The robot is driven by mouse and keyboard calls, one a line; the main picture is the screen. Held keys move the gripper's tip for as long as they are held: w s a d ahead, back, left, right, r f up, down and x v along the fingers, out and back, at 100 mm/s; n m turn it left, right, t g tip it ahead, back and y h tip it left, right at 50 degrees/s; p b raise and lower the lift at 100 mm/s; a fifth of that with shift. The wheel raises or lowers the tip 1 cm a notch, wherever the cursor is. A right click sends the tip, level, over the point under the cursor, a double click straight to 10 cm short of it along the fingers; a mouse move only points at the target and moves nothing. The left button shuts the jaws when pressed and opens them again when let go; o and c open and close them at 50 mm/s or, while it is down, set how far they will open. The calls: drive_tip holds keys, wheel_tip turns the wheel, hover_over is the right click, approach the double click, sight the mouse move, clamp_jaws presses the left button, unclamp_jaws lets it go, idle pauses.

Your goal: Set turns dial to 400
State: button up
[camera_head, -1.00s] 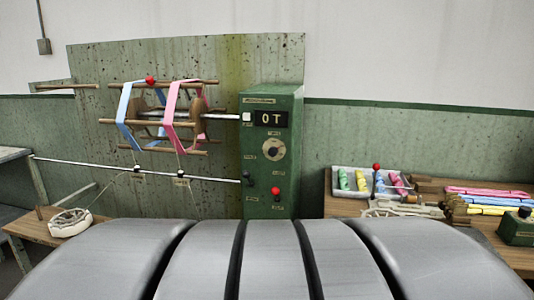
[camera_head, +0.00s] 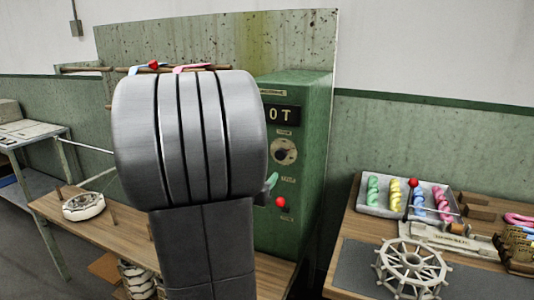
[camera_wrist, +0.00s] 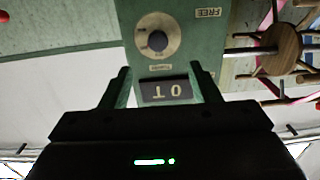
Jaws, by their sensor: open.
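The green control box (camera_head: 305,180) stands behind my arm in the head view. Its round pale turns dial (camera_head: 284,151) has a dark centre knob and sits below a black display (camera_head: 283,115) reading "0T". The dial's setting is too small to read. In the upside-down wrist view, the dial (camera_wrist: 157,37) lies just beyond my gripper (camera_wrist: 159,70), whose fingers are open, apart and empty. The display (camera_wrist: 165,91) shows between the fingers.
A red button (camera_head: 281,202) sits low on the box. My arm hides most of the reel at left. A table at right bears a tray of coloured skeins (camera_head: 375,209), a red-topped pin and a white spoked wheel (camera_head: 411,270).

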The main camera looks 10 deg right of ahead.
sight(280, 156)
drive_tip(key=shift+h, duration=0.3)
drive_tip(key=x, duration=1.4)
drive_tip(key=shift+r, duration=0.15)
drive_tip(key=c, duration=1)
